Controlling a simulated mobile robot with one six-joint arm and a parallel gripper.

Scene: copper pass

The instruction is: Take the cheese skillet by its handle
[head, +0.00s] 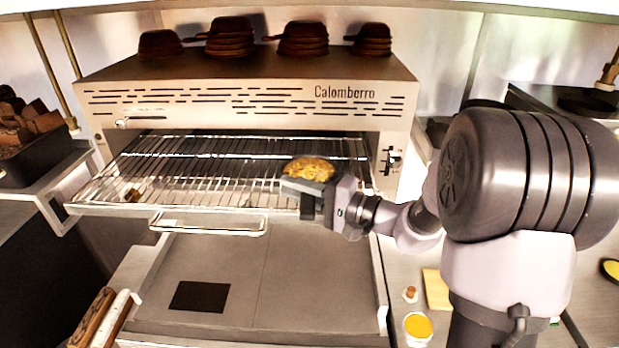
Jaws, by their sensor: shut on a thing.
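The cheese skillet (309,169) shows as a round patch of yellow, browned cheese near the right side of the pulled-out wire rack (190,172) of the grill. My gripper (309,198) is at its near side, shut on the skillet, most likely at the handle. The handle and most of the pan's rim are hidden behind the gripper. I cannot tell whether the skillet rests on the rack or is just above it.
The grill (250,88) carries several stacked brown skillets (230,38) on top. A yellow-filled cup (417,327) stands at the lower right. A dark bin (38,150) stands left.

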